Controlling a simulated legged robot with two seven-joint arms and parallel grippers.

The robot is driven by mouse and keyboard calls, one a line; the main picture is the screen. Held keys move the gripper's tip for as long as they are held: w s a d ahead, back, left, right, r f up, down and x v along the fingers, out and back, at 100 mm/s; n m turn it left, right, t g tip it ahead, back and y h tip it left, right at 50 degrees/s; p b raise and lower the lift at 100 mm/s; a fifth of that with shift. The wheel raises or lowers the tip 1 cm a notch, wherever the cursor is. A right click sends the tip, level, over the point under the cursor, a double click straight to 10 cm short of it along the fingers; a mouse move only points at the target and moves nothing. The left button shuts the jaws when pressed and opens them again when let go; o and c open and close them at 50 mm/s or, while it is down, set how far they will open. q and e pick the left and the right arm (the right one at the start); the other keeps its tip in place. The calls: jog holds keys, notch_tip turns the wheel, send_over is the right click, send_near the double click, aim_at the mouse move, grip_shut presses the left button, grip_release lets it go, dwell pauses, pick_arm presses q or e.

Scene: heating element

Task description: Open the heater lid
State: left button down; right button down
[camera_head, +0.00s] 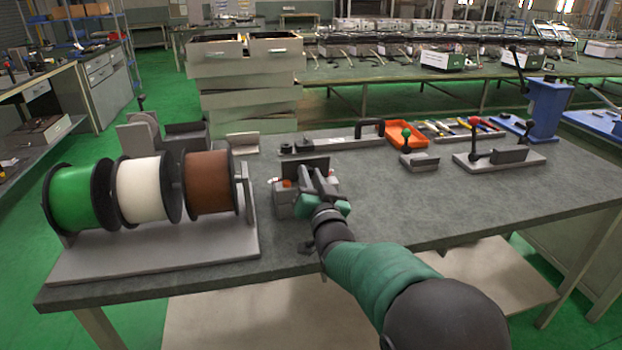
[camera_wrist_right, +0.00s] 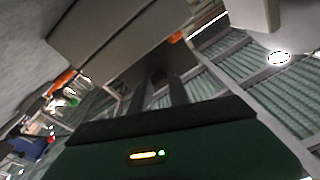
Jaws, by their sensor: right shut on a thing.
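The heater (camera_head: 288,207) is a small grey box on the table, just right of the spool rack. Its lid (camera_head: 300,168) shows as a dark panel standing raised behind the box, partly hidden by my right gripper. My right gripper (camera_head: 316,178) reaches over the heater from the front right and is shut on the lid. In the right wrist view, the two dark fingers (camera_wrist_right: 170,84) reach a small dark knob (camera_wrist_right: 157,76) on the lid panel (camera_wrist_right: 150,57). The exact grip on the knob is hard to see. My left gripper is not in view.
A rack with green, white and brown spools (camera_head: 148,190) stands close on the left. Behind the heater lie a long grey tool (camera_head: 338,142) and an orange tray (camera_head: 408,128). Fixtures with levers (camera_head: 500,157) stand at the right. The table's front right is clear.

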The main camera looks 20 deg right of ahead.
jog(key=c, duration=1.7)
grip_release()
jog(key=shift+a+f, duration=0.15)
jog(key=shift+f, duration=0.05)
jog(key=o, duration=0.5)
jog(key=shift+w, duration=0.25)
jog(key=shift+c, duration=0.2)
jog(key=shift+s+r, duration=0.1)
jog(key=shift+s, duration=0.05)
jog(key=b+v, duration=0.5)
jog(key=v, duration=1.1)
jog(key=shift+s, duration=0.35)
